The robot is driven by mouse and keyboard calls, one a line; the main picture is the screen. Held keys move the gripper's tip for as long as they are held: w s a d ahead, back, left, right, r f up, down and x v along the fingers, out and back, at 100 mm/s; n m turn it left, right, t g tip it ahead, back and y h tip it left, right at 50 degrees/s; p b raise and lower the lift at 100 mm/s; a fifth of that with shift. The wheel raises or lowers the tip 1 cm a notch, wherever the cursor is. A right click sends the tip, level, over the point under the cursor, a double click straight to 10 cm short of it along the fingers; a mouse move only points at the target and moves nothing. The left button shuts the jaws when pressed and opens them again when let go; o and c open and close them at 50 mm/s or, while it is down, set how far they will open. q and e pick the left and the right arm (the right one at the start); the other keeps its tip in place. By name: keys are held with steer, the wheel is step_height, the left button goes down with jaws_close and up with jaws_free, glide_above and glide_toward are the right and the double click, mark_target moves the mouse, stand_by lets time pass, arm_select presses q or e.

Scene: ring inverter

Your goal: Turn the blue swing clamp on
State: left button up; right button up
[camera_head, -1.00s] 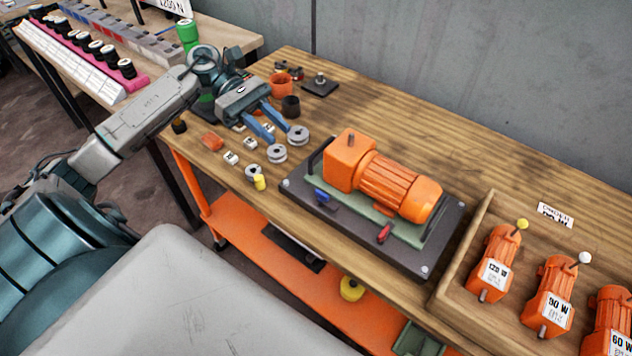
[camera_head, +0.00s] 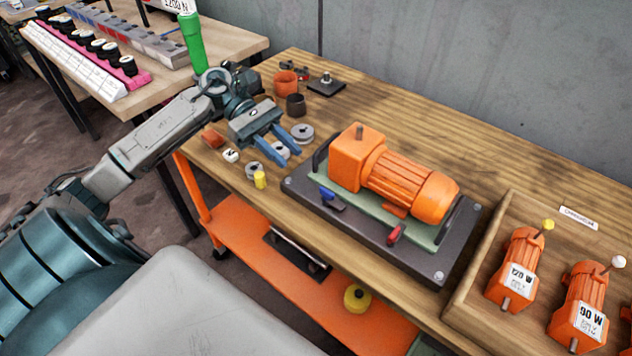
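The blue swing clamp (camera_head: 327,193) is a small blue lever at the front left of the dark base plate (camera_head: 310,206). An orange motor (camera_head: 395,180) lies on a green plate on that base. A red clamp (camera_head: 394,235) sits at the front right of the same base. My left gripper (camera_head: 288,161) has two blue fingers set apart with nothing held between them. It is above the table, left of the base plate and up and left of the blue clamp, not touching it. My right gripper is not in view.
Grey discs (camera_head: 302,133), a yellow cylinder (camera_head: 260,180) and a dark cup (camera_head: 296,105) are near my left gripper. A wooden tray (camera_head: 462,296) with orange motors is at right. Table surface behind the motor is clear.

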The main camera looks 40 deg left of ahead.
mark_target(321, 187)
arm_select(q)
steer(key=p+x, duration=0.1)
steer(key=x, duration=0.8)
steer(key=shift+d+p, duration=0.2)
steer(key=shift+p, duration=0.15)
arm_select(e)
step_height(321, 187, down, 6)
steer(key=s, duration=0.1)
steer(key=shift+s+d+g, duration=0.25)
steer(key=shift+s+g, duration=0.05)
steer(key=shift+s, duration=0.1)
arm_select(q)
jaws_close()
